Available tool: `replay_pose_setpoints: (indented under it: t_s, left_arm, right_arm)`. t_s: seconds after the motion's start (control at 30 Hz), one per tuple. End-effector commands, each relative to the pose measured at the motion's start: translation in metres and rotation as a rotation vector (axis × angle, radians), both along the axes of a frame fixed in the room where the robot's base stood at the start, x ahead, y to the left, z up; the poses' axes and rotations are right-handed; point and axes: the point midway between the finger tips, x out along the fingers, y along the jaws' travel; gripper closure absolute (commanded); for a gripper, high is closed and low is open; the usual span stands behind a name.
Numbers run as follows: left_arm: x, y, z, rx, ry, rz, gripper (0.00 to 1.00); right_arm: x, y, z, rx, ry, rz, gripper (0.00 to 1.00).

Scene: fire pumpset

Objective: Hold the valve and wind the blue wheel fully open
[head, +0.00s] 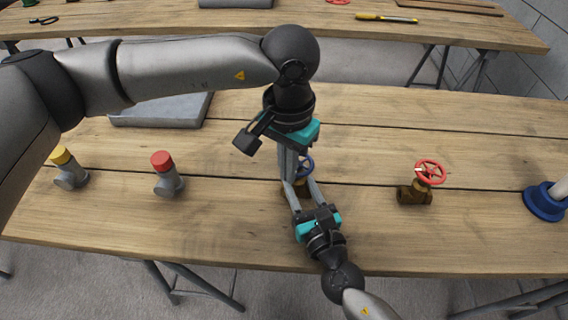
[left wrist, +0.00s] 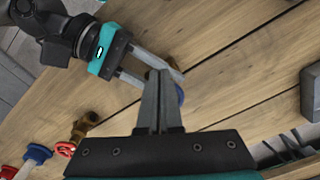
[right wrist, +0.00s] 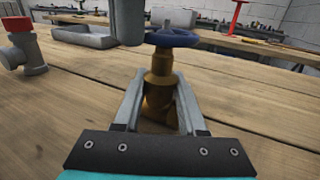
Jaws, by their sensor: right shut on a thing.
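The brass valve (head: 302,188) with the blue wheel (head: 307,166) stands on the near wooden table. My right gripper (head: 299,183) is shut on its body from the front; in the right wrist view the brass body (right wrist: 160,85) sits between the fingers, below the level blue wheel (right wrist: 172,38). My left gripper (head: 287,178) points down with its fingers together, just left of the wheel. In the left wrist view its shut fingers (left wrist: 160,75) hide most of the wheel (left wrist: 180,95). Whether they touch the rim is unclear.
A red-wheeled valve (head: 414,192) and a blue flanged part (head: 545,201) stand to the right. Red-capped (head: 166,174) and yellow-capped (head: 69,168) grey fittings stand to the left. A grey tray (head: 160,110) lies behind. The table front is mostly clear.

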Motion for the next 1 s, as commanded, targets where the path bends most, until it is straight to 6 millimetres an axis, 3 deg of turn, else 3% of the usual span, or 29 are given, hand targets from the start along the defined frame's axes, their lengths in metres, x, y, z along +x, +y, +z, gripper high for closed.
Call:
replay_pose_setpoints:
  t_s: [0.5,1.0]
  left_arm:
    - [-0.004,-0.015,0.0,-0.003,-0.003,-0.001,1.0]
    - [-0.003,-0.015,0.001,-0.004,-0.008,0.001,1.0]
  right_arm:
    - [-0.001,0.002,-0.001,0.0,0.002,0.005,1.0]
    - [-0.002,0.003,-0.001,0.0,0.002,0.007,1.0]
